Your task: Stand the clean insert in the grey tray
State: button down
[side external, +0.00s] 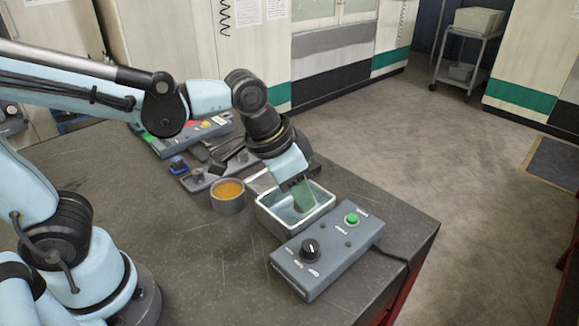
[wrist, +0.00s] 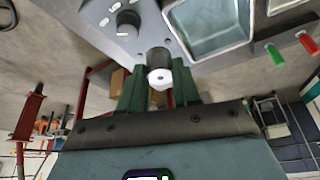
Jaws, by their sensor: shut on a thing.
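My gripper (side external: 302,200) points down over the grey tray (side external: 269,216) in the side external view, its greenish fingers showing against the opening. In the wrist view my gripper (wrist: 160,88) has its two green fingers closed on a short dark cylindrical insert (wrist: 159,61) with a pale round end face. The tray's rim (wrist: 205,55) shows beyond the fingers at the top of that view. The insert is hidden or too small to make out in the side external view, so I cannot tell whether it touches the tray.
A grey control box (side external: 330,262) with a black knob (side external: 310,248) and green button (side external: 352,218) stands close in front of the tray. A round cup of orange granules (side external: 228,190) is left of it. A blue block (side external: 178,163) lies behind.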

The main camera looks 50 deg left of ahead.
jog(key=w+a+f+n+y, duration=0.1)
jog(key=w+a+n, duration=0.15)
jog(key=a, duration=0.55)
jog(key=w+a+f+n+y, duration=0.1)
jog(key=w+a+n, duration=0.15)
jog(key=a, duration=0.45)
jog(key=s+a+f+n+y, duration=0.1)
jog(key=a+f+n, duration=0.1)
jog(key=a, duration=0.7)
jog(key=s+a+f+n, duration=0.1)
jog(key=a+f, duration=0.1)
jog(key=a, duration=0.7)
jog(key=shift+d+f, duration=0.1)
jog(key=shift+f, duration=2.6)
jog(key=c, duration=0.7)
grip_release()
jog(key=shift+v, duration=6.05)
